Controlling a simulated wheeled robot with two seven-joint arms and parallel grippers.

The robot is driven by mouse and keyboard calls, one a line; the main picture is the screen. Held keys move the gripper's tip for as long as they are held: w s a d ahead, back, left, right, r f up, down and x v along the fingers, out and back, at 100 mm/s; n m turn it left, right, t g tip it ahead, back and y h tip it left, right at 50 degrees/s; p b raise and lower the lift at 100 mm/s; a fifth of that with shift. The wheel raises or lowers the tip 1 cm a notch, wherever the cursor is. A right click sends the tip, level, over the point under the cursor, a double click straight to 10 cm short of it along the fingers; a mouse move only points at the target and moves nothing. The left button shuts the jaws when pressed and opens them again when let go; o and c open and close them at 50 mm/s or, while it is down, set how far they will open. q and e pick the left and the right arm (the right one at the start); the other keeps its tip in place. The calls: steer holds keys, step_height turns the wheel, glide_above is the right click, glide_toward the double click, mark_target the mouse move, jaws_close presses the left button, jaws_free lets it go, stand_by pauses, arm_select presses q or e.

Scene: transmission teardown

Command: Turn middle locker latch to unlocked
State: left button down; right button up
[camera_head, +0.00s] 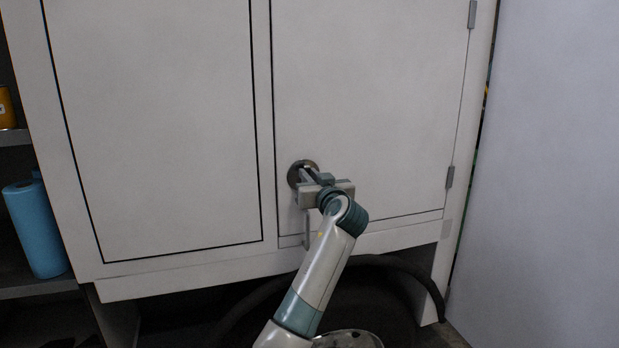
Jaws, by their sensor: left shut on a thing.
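A light grey locker door (370,90) with hinges on its right edge fills the upper middle. A round metal latch (295,174) sits low on this door, near its left edge. My left gripper (307,176) is at the latch, shut on it. The gripper and wrist cover most of the latch, so I cannot tell which way it is turned. My left arm reaches up to it from the bottom of the view. My right gripper does not show.
Another closed door panel (160,120) is to the left. A blue roll (36,228) and an orange container (5,108) stand on shelves at the far left. A dark hose (400,264) curves below the locker. A plain pale wall (555,180) is on the right.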

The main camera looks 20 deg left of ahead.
arm_select(q)
steer(key=m, duration=0.6)
steer(key=d+f+m, duration=0.1)
steer(key=m, duration=0.4)
steer(key=w+m, duration=0.1)
steer(key=m, duration=0.5)
steer(key=shift+d+f+m, duration=0.25)
steer(key=shift+f+m, duration=0.05)
steer(key=shift+f, duration=0.05)
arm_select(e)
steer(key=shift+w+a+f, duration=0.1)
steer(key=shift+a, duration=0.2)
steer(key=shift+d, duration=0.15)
arm_select(q)
steer(key=c, duration=1.7)
jaws_free()
steer(key=shift+w+f, duration=0.1)
steer(key=shift+f, duration=0.05)
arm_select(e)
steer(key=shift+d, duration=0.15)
